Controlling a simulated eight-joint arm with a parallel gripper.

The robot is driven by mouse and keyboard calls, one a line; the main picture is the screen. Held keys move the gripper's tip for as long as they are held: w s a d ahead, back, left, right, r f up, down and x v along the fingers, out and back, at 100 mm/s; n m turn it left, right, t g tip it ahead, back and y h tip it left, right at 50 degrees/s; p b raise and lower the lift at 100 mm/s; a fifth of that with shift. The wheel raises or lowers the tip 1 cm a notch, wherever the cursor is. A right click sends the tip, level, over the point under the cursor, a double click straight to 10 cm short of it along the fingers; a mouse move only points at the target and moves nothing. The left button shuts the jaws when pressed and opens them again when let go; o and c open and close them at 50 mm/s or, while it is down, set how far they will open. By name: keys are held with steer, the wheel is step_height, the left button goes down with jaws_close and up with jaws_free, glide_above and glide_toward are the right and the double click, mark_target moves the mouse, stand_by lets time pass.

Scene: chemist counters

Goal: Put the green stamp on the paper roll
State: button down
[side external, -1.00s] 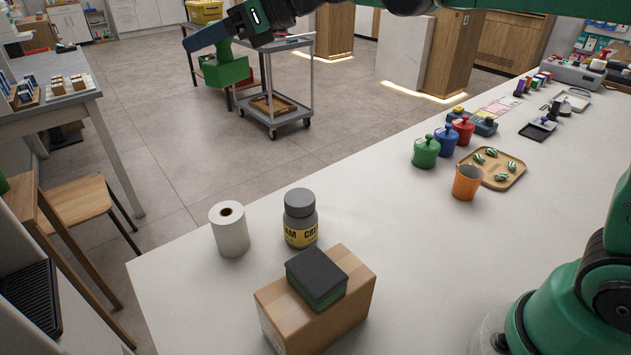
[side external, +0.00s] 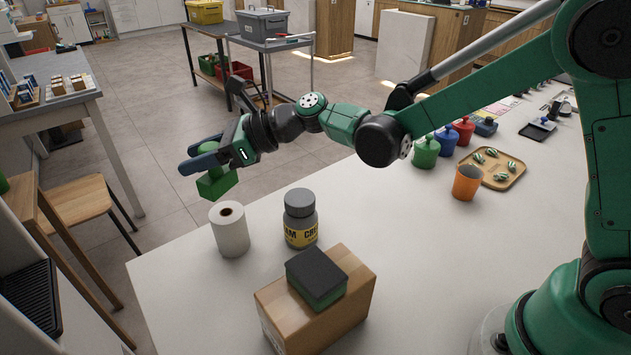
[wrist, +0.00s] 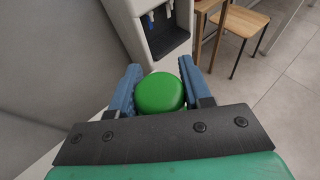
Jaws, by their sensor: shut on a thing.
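The green stamp (side external: 215,184) is held by my gripper (side external: 205,158), whose blue fingers are shut on its upper part. In the wrist view the round green top of the stamp (wrist: 160,93) sits between the two fingers of my gripper (wrist: 162,88). The white paper roll (side external: 231,231) stands upright on the counter's left part, its dark core hole facing up. In the side view the stamp appears just above and slightly left of the roll's top, apart from it. The depth between them is hard to tell. The roll is not visible in the wrist view.
A grey-lidded jar (side external: 300,218) stands right of the roll. A cardboard box (side external: 345,300) with a dark-topped green sponge (side external: 316,278) is in front. The counter's left edge is near the roll.

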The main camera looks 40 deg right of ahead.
mark_target(207, 181)
steer(key=shift+f, duration=2.2)
steer(key=shift+f, duration=0.1)
steer(key=shift+c, duration=1.9)
jaws_free()
